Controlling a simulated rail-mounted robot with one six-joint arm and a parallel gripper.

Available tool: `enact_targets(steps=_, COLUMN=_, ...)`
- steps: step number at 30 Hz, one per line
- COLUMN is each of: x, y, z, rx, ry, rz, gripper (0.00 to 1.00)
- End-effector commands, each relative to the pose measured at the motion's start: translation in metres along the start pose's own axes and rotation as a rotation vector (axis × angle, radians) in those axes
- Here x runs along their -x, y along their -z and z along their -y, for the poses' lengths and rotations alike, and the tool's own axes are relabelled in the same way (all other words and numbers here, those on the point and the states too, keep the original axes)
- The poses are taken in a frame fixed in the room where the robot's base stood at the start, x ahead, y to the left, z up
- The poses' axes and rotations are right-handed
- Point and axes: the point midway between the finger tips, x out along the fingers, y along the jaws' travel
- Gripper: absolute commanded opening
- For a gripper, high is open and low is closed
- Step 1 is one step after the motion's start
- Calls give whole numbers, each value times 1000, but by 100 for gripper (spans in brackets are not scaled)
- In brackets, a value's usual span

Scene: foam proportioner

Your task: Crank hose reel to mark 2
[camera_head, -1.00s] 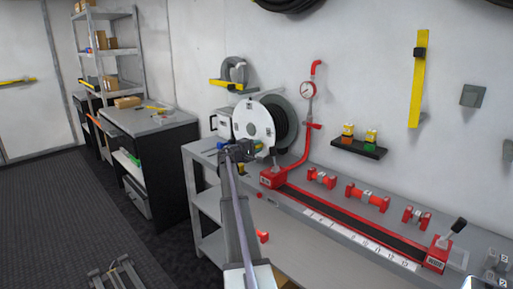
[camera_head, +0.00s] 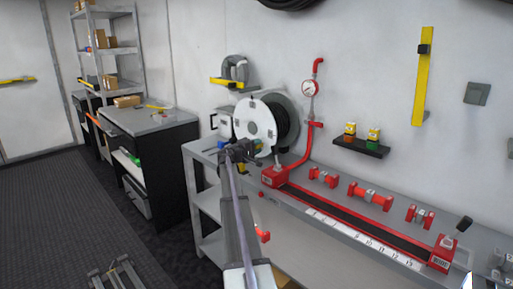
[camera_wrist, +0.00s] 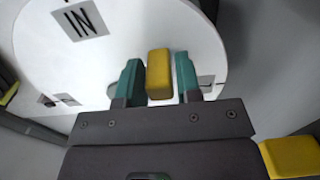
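The hose reel with its white round side plate (camera_head: 251,119) stands at the left end of the grey bench, with dark hose behind the plate. In the wrist view the plate (camera_wrist: 105,55) fills the background and carries an "IN" label (camera_wrist: 80,19) at upper left. In the head view my gripper (camera_head: 243,150) is at the plate's lower front edge and hides the handle. I cannot make out mark 2.
A red pipe with a gauge (camera_head: 310,88) rises just right of the reel. A red-ended track with a numbered scale (camera_head: 362,242) and several red fittings (camera_head: 368,195) lie along the bench. A yellow block (camera_wrist: 290,157) shows at lower right in the wrist view.

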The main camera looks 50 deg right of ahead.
Motion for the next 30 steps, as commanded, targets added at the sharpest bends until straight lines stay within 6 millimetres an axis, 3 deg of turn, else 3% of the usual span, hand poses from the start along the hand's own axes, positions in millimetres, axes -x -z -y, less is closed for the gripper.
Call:
enact_targets(steps=5, x=0, y=0, z=0, rx=0, ry=0, rz=0, gripper=49)
enact_targets(steps=14, x=6, y=0, z=0, rx=1, ry=0, rz=0, gripper=49)
enact_targets(steps=17, x=23, y=-1, z=0, rx=1, ry=0, rz=-1, gripper=49)
enact_targets(steps=24, x=83, y=-2, z=0, rx=1, ry=0, rz=-2, gripper=49)
enact_targets(steps=30, x=107, y=-1, z=0, rx=1, ry=0, rz=0, gripper=49)
